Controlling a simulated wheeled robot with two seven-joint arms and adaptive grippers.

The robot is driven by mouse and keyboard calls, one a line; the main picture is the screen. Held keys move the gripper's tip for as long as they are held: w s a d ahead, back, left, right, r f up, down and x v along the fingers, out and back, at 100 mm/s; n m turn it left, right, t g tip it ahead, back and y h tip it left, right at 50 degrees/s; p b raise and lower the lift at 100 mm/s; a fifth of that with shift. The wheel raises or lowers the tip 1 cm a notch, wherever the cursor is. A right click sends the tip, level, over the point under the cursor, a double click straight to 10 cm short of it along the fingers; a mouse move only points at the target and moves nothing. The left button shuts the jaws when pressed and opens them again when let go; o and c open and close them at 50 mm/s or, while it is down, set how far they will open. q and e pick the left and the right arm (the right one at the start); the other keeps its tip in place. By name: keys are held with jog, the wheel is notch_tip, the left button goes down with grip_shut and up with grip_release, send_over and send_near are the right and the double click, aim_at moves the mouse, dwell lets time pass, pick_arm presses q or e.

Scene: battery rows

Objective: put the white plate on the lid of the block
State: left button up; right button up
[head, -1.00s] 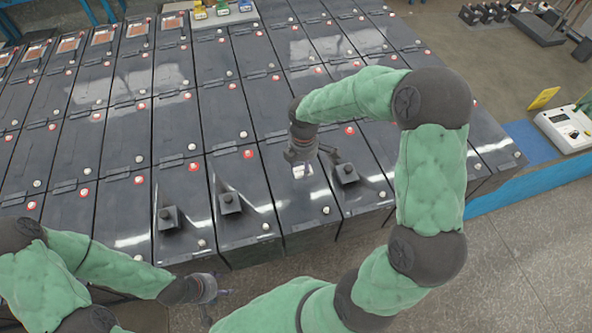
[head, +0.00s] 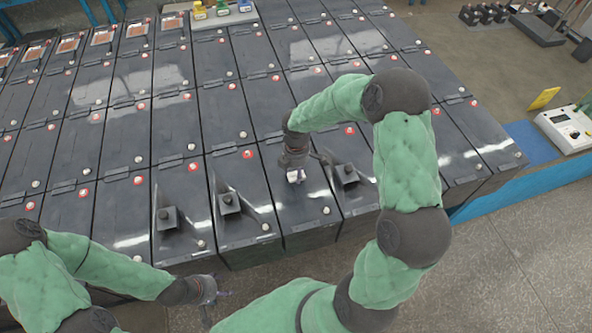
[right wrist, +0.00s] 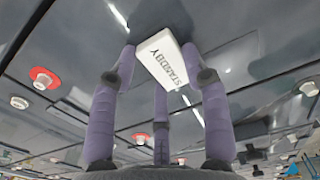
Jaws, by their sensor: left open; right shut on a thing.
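The white plate (right wrist: 165,60), marked "STANDBY", is between the fingertips of my right gripper (right wrist: 160,50) in the right wrist view. In the head view the plate (head: 296,177) is a small white patch under the right gripper (head: 295,166), which is shut on it. Both are over the dark lid of a block (head: 300,207) in the front row. I cannot tell whether the plate touches the lid. My left gripper (head: 207,289) is open and empty, low in front of the front row.
Dark square knobs (head: 168,217), (head: 229,203) and (head: 347,173) stand on neighbouring front-row lids. Rows of dark blocks with red and white terminals fill the back. A white meter (head: 567,128) is at the far right. Bare floor (head: 520,230) is at lower right.

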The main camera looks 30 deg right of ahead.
aim_at(296, 173)
jog(key=shift+f, duration=0.2)
jog(key=o, duration=0.9)
jog(key=shift+r, duration=0.15)
jog(key=shift+r, duration=0.25)
notch_tip(296, 173, up, 12)
jog(key=shift+f+p, duration=0.15)
jog(key=shift+p, duration=0.4)
